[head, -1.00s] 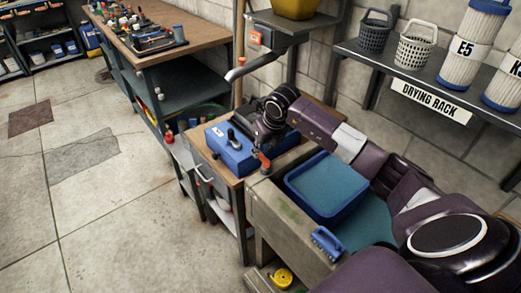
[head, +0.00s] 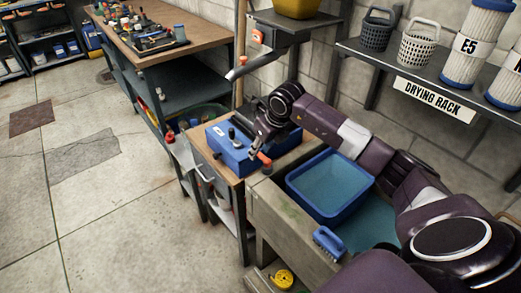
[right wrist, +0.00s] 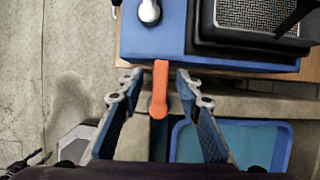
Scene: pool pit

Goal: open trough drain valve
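The drain valve's orange-red handle (head: 265,160) is at the far left end of the grey stone trough (head: 290,222). In the right wrist view the orange handle (right wrist: 160,90) stands between the two fingers, with a visible gap on each side. My right gripper (right wrist: 157,88) is open around it. In the head view my right gripper (head: 259,146) is small and partly hidden by its wrist. A blue basin (head: 348,206) sits in the trough, with water below its rim. Blue-green water shows beside it. My left gripper is not in view.
A blue box (head: 228,155) with black parts sits on the wooden bench beside the valve. A blue brush (head: 328,241) lies on the trough's front rim. The drying rack (head: 400,70) with baskets and filters is behind. The floor at left is clear.

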